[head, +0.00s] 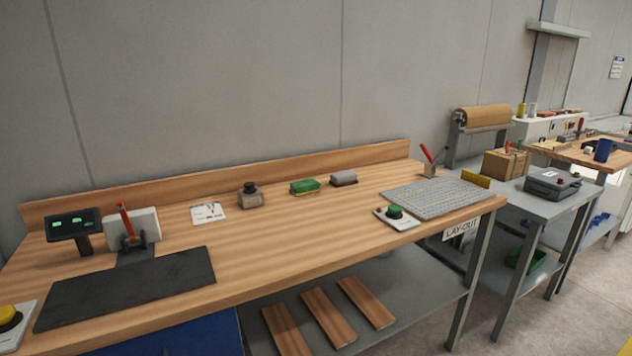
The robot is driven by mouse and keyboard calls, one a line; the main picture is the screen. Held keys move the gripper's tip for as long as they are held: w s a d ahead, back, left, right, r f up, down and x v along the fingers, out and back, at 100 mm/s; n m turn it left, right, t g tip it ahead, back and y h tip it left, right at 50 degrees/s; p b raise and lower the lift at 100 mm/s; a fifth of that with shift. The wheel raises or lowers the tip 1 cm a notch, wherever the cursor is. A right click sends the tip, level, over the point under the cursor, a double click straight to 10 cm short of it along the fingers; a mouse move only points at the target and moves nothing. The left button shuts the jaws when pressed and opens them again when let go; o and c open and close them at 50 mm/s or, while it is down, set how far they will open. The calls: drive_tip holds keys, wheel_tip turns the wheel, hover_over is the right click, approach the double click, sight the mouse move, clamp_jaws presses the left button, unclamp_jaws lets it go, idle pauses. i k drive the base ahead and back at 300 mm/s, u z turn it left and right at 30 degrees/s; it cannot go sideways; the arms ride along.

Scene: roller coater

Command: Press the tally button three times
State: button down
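Two push buttons show on the wooden workbench (300,236). A green button (395,211) sits on a pale plate at the right front, beside a grey perforated mat. A yellow button (8,318) sits on a pale base at the near left, cut by the picture's edge. No readable label shows which one is the tally button. A small dark display (73,224) with green lit marks stands at the left; its marks are too small to read. My gripper is not in view.
A red-handled device (125,220) stands behind a dark mat (125,288) at the left. A card (208,212), a dark-topped container (249,195), a green block (305,187) and a grey block (343,178) line the back. The bench's front middle is clear. A grey table (535,203) stands right.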

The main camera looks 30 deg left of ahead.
sight(249, 186)
drive_tip(key=z, duration=0.25)
drive_tip(key=i, duration=1.7)
drive_tip(key=u, duration=2.7)
drive_tip(key=i, duration=1)
drive_tip(key=z, duration=0.1)
